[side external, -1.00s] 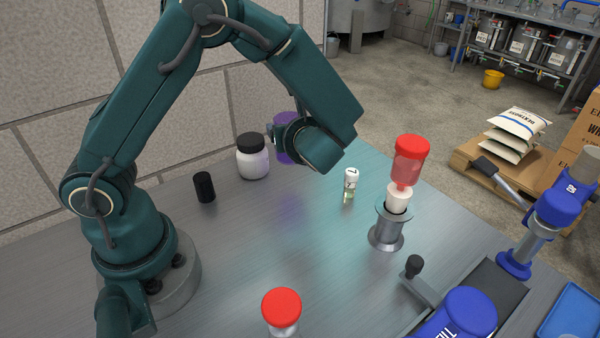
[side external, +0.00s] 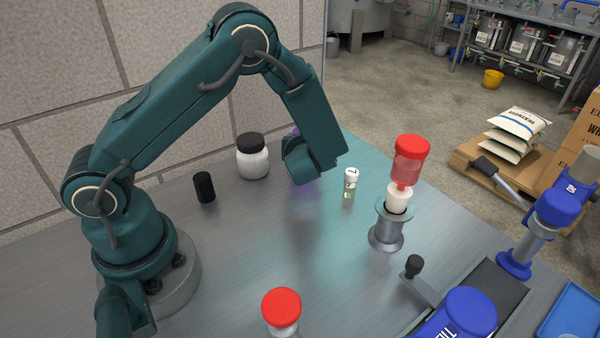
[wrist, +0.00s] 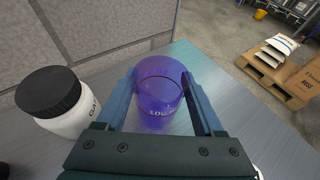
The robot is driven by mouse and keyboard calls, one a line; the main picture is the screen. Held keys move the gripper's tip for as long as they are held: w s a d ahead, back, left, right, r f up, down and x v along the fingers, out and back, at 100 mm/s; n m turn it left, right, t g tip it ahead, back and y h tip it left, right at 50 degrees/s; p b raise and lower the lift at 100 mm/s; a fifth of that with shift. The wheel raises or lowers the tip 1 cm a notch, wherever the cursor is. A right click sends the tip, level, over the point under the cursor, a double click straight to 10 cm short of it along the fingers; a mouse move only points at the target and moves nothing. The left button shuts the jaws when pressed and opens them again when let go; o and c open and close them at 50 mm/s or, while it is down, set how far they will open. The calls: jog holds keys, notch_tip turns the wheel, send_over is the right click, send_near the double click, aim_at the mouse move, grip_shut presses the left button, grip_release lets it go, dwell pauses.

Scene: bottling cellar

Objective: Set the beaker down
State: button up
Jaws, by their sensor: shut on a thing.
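The beaker (wrist: 158,98) is a clear violet-blue vessel with white print on its side, seen in the wrist view. My gripper (wrist: 160,80) has one finger on each side of it and is shut on it. In the side view my wrist hides nearly all of the beaker and the fingers; only a little violet shows around the wrist. The beaker is near the back of the grey worktop (side external: 240,240). I cannot tell whether its base touches the top.
A white jar with a black lid (side external: 252,158) stands left of the beaker; it also shows in the wrist view (wrist: 62,100). A black cylinder (side external: 204,187), a small vial (side external: 350,183) and a red-topped item on a metal stand (side external: 386,236) are nearby. The middle worktop is clear.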

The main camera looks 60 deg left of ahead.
jog(key=shift+f, duration=0.25)
jog(key=shift+f, duration=0.1)
jog(key=o, duration=1.4)
jog(key=shift+c, duration=0.2)
